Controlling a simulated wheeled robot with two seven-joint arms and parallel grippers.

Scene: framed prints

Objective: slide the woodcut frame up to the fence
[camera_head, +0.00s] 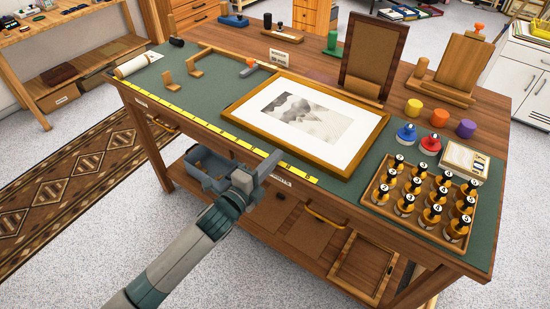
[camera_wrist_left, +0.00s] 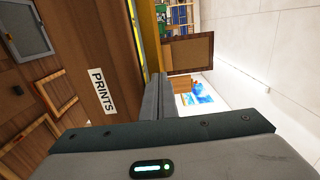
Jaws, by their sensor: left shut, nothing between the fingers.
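The woodcut frame (camera_head: 357,160), wood-rimmed with a white mat and grey mountain picture, lies flat on the green mat of the workbench. A low wooden rail (camera_head: 222,51), which looks like the fence, runs along the back left of the mat, apart from the frame; its right end is hard to make out. My left gripper (camera_head: 268,164) is shut and empty at the bench's front edge, just in front of the frame's near side. Its closed fingers show in the left wrist view (camera_wrist_left: 160,85), beside the bench front. Contact with the frame cannot be told. My right gripper is not in view.
A yellow ruler strip (camera_head: 220,137) runs along the front edge. A tray of numbered bottles (camera_head: 378,190) stands right of the frame, with red and blue knobbed pieces near it. An upright brown frame (camera_head: 372,50) stands behind. The mat's left middle is mostly clear.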

